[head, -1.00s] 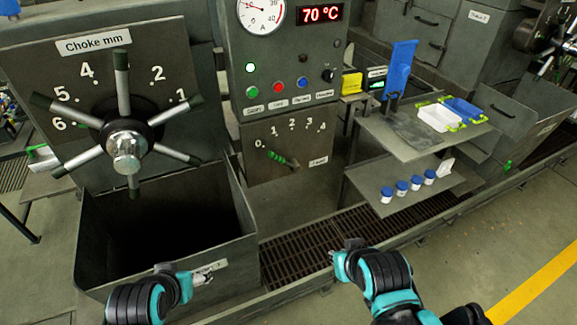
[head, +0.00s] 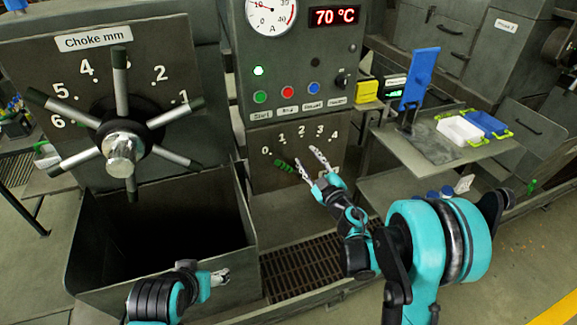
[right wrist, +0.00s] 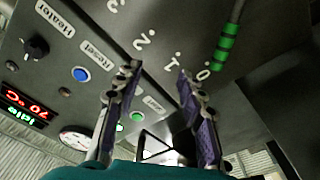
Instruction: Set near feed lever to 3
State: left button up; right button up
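The near feed lever (head: 284,166) has a green ribbed handle and sits on the panel below the buttons, by the 0 of a 0 to 4 scale (head: 301,138). In the right wrist view, its green handle (right wrist: 225,48) and part of a grey shaft show, with the handle end by the 0. My right gripper (head: 308,157) is open and empty in front of the panel, just right of the handle. In the right wrist view, its two fingers (right wrist: 158,72) are spread and the handle lies outside them. My left gripper (head: 222,277) is low in front of the bin; its opening is unclear.
The choke wheel (head: 122,150) with several spokes stands at the left above an open bin (head: 75,245). A button row (head: 288,92) and a 70 °C display (head: 334,16) are above the lever. A shelf (head: 430,148) with trays is at the right.

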aim_at(285, 167)
jog(key=a+f+n+g+y, duration=0.2)
jog(key=a+f+n+y, duration=0.15)
jog(key=f, duration=0.45)
jog(key=shift+h, duration=0.35)
jog(key=b+x, duration=0.1)
jog(key=x, duration=0.6)
jog(key=shift+w+a+b, duration=0.25)
jog(key=shift+a+b, duration=0.05)
pick_arm(q)
jog(key=shift+w+d+f, duration=0.15)
jog(key=shift+d+f, duration=0.05)
jog(key=shift+f, duration=0.25)
jog(key=shift+w+d+f, duration=0.1)
jog(key=shift+d+f, duration=0.05)
jog(key=shift+f, duration=0.25)
pick_arm(e)
grip_shut()
